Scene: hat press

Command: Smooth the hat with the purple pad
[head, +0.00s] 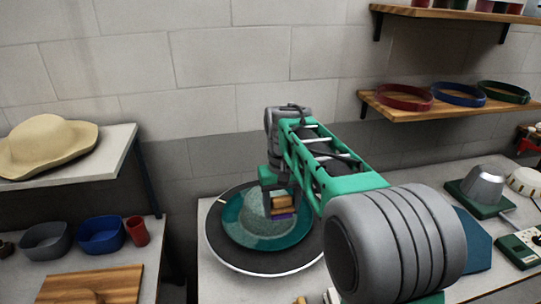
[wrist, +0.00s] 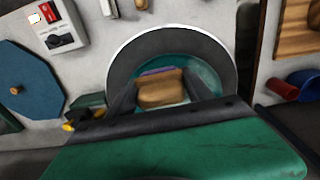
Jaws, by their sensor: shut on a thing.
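A teal hat with a wide round brim (head: 243,229) lies on a dark round plate with a pale rim (head: 218,255) on the workbench. Its domed crown (head: 259,214) is paler and speckled. My gripper (head: 281,209) is shut on the wooden handle of the purple pad (head: 284,216), at the right side of the crown. The wrist view shows the wooden block between the fingers, with a thin strip of the purple pad (wrist: 160,70) behind it. I cannot tell whether the pad touches the hat. My arm hides the bench to the right of the plate.
A straw-coloured hat (head: 48,145) rests on a left shelf above grey and blue bowls (head: 101,236) and a red cup (head: 137,231). Coloured hat bands (head: 458,95) lie on a wall shelf. A metal dome (head: 484,184), blue board (head: 478,240) and control box (head: 522,248) stand right.

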